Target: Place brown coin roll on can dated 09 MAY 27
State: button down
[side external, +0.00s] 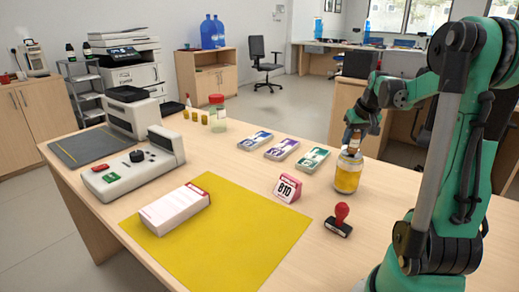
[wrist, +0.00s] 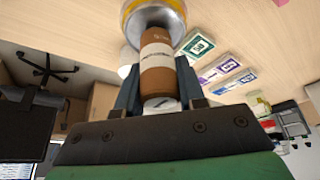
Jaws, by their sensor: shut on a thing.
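My gripper (side external: 354,134) is shut on the brown coin roll (wrist: 157,68), which has a pale band around its middle. The roll is upright between the fingers in the side external view, right above a can (side external: 347,176) with a yellow-orange body and a metallic top. In the wrist view the can (wrist: 150,12) shows at the top edge, directly beyond the roll's end. I cannot tell whether the roll touches the can's top. No date on the can is legible.
Left of the can lie several banded note stacks (side external: 282,149). A red stamp (side external: 341,216) and an "810" sign (side external: 289,187) stand in front. A yellow mat (side external: 240,235) bears a white block (side external: 175,209). A red-lidded jar (side external: 217,114) stands farther back.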

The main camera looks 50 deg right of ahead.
jog(key=shift+f, duration=0.1)
jog(key=c, duration=0.5)
grip_release()
jog(key=v, duration=1.2)
jog(key=w+a+f+n+t, duration=0.2)
jog(key=w+a+f+n, duration=0.15)
jog(key=w+a, duration=0.6)
jog(key=a+f+n+y, duration=0.1)
jog(key=a+f, duration=0.1)
jog(key=a, duration=0.4)
jog(key=a+f+n+t+y, duration=0.1)
jog(key=a+f+n, duration=0.1)
jog(key=a, duration=0.5)
jog(key=a+f+n+t+y, duration=0.1)
jog(key=a+f+n, duration=0.1)
jog(key=a, duration=0.4)
jog(key=shift+a+f+n, duration=0.25)
jog(key=shift+a+f, duration=0.1)
jog(key=shift+f, duration=0.1)
